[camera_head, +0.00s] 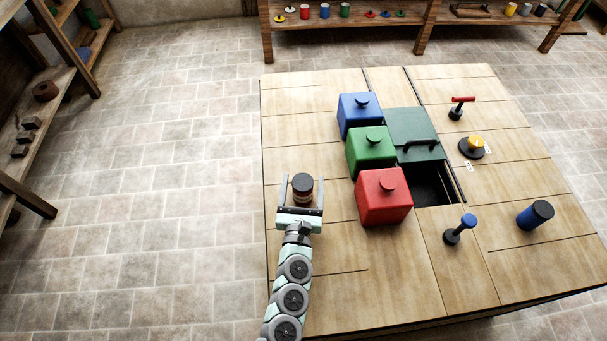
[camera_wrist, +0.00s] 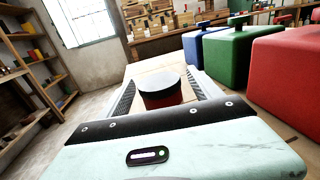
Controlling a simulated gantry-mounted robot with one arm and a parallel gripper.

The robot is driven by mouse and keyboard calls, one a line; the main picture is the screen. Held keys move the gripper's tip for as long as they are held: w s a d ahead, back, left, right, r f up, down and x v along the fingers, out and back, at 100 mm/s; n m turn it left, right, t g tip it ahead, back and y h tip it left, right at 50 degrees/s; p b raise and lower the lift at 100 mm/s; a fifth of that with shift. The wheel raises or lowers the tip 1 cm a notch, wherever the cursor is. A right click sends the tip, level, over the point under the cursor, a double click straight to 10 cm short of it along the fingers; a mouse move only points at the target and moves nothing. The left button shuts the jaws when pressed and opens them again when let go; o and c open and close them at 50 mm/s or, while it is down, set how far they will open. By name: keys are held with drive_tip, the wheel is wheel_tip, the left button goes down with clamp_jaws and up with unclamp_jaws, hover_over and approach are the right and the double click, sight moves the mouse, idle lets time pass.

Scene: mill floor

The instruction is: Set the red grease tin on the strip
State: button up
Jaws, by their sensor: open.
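A tin with a dark lid and a dark reddish-brown side (camera_head: 302,190) stands upright near the table's left edge. It also shows in the wrist view (camera_wrist: 164,91), where its side looks dark red. My gripper (camera_head: 302,179) is open, with one finger on each side of the tin; the fingers look apart from it. In the wrist view my gripper (camera_wrist: 165,78) also straddles the tin. A band of tabletop (camera_head: 386,88) between two dark lines runs front to back; I cannot tell whether this is the strip.
Lidded blue (camera_head: 358,119), green (camera_head: 366,157) and red (camera_head: 383,203) boxes stand right of my gripper. Beside them a green panel (camera_head: 410,126) adjoins an open dark recess (camera_head: 431,192). Knobbed pieces and a blue tin (camera_head: 533,216) stand at right. The front-left tabletop is clear.

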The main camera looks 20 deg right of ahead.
drive_tip(key=b+v, duration=0.1)
drive_tip(key=v, duration=0.7)
drive_tip(key=shift+a+f, duration=0.1)
drive_tip(key=shift+f, duration=0.1)
drive_tip(key=shift+s+a, duration=0.1)
drive_tip(key=shift+s, duration=0.2)
drive_tip(key=shift+r, duration=0.1)
drive_tip(key=shift+r, duration=0.1)
